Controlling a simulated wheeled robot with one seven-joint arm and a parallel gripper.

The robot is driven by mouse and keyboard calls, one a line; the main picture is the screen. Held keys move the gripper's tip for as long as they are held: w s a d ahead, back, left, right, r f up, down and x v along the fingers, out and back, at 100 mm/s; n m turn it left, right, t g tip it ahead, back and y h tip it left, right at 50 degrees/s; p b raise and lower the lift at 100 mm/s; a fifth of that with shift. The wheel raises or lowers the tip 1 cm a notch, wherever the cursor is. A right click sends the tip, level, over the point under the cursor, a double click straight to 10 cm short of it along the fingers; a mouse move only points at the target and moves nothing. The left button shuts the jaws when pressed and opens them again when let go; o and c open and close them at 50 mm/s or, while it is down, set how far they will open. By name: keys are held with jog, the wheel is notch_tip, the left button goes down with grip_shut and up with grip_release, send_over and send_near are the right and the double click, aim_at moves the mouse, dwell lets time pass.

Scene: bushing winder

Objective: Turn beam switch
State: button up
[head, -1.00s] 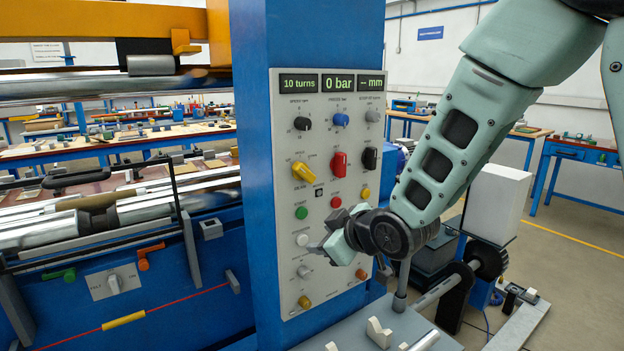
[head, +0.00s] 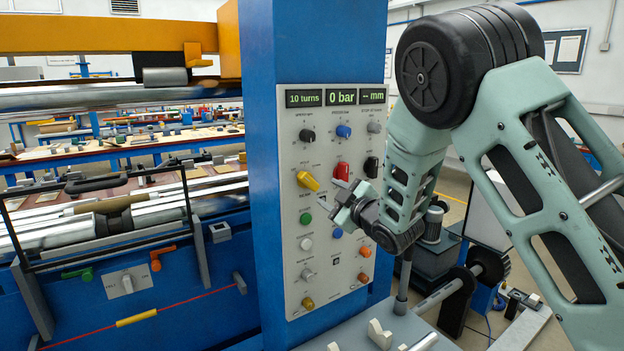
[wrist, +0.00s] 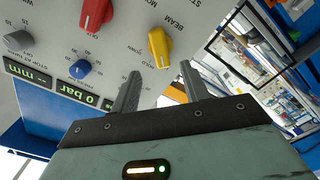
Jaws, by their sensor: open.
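The beam switch is a yellow rotary knob (head: 307,181) on the grey control panel (head: 295,262), in the left column. The wrist view shows the yellow knob (wrist: 158,47) under the printed word BEAM, just beyond my fingertips and about centred between them. My gripper (head: 328,204) is in front of the panel, right of and a little below the knob in the head view. In the wrist view my gripper (wrist: 160,72) is open, with nothing between its fingers. The knob appears apart from the fingers.
A red knob (head: 341,172) and a black knob (head: 371,167) sit right of the yellow one. A green button (head: 305,218) is below it. Displays (head: 340,98) at the top read 10 turns and 0 bar. A blue column carries the panel.

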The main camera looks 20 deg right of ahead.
aim_at(311, 183)
jog(key=p+x, duration=0.2)
jog(key=x, duration=0.7)
jog(key=shift+w+p, duration=0.1)
jog(key=shift+p, duration=0.2)
jog(key=shift+c, duration=0.3)
jog(key=c, duration=0.9)
